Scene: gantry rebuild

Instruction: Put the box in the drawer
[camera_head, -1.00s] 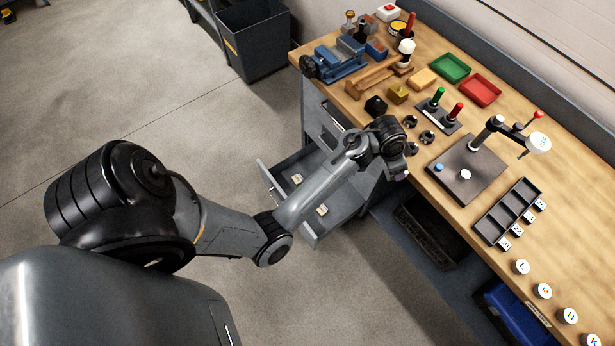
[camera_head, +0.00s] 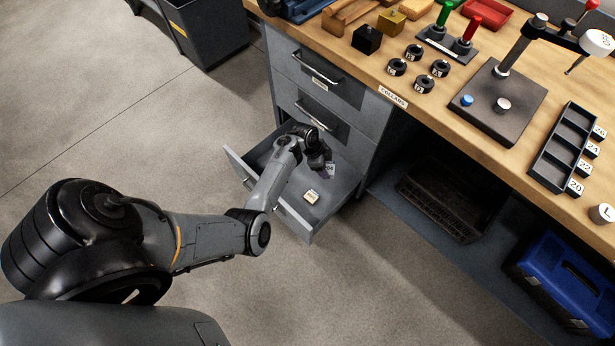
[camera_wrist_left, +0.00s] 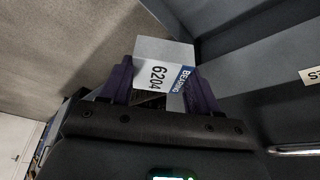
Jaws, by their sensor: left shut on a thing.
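The box (camera_wrist_left: 165,62) is pale grey with a white label reading "BEARING 6204" in the left wrist view. My left gripper (camera_wrist_left: 160,88) is shut on it, with a dark purple finger on each side. In the head view my left gripper (camera_head: 320,165) points down at the open bottom drawer (camera_head: 338,206). It is over or inside the drawer; the exact height cannot be told. The held box is mostly hidden there. My right gripper is not in view.
A small labelled box (camera_head: 311,196) lies in the drawer. Two shut drawers with bar handles are above it in the cabinet (camera_head: 352,127). The wooden bench (camera_head: 440,110) overhangs on the right. A dark bin (camera_head: 205,30) stands at the back left, and a blue case (camera_head: 560,285) sits under the bench.

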